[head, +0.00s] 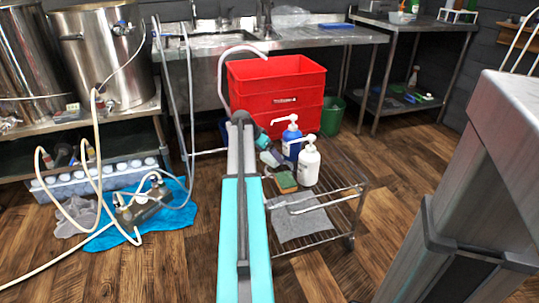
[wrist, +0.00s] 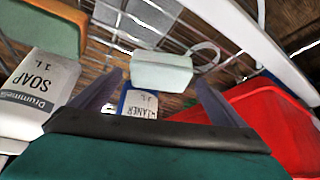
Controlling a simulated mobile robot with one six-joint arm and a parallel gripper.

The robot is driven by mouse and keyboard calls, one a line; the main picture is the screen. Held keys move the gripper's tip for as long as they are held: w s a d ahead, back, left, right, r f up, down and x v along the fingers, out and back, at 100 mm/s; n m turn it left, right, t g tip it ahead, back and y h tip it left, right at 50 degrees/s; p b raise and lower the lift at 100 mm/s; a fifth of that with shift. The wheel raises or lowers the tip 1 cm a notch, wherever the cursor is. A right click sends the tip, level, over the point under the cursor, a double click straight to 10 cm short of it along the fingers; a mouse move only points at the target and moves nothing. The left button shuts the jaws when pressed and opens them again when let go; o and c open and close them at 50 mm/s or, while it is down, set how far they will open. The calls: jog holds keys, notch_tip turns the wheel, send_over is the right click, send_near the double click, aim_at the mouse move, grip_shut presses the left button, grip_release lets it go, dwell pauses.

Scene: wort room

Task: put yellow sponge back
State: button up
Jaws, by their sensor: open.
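The sponge (head: 286,183), orange-yellow with a green face, lies on the wire cart in the head view, in front of the white bottle. In the wrist view the sponge (wrist: 42,28) is at the upper left, outside the jaws. My gripper (head: 268,150) is over the cart's back left part, behind the sponge and left of the blue bottle. In the wrist view my gripper (wrist: 158,78) has its dark fingers apart. A pale greenish-white block (wrist: 161,72) shows between the fingertips; I cannot tell whether they touch it.
A blue pump bottle (head: 291,143) and a white soap bottle (head: 309,163) stand close by on the wire cart (head: 340,193). Red crates (head: 275,90) rise behind. A grey cloth (head: 302,224) lies on the lower shelf. A green bin (head: 332,116) stands behind right.

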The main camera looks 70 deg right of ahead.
jog(key=p+v, duration=0.3)
jog(key=v, duration=0.9)
jog(key=shift+a+r, duration=0.15)
jog(key=shift+r, duration=0.2)
jog(key=shift+w, duration=0.1)
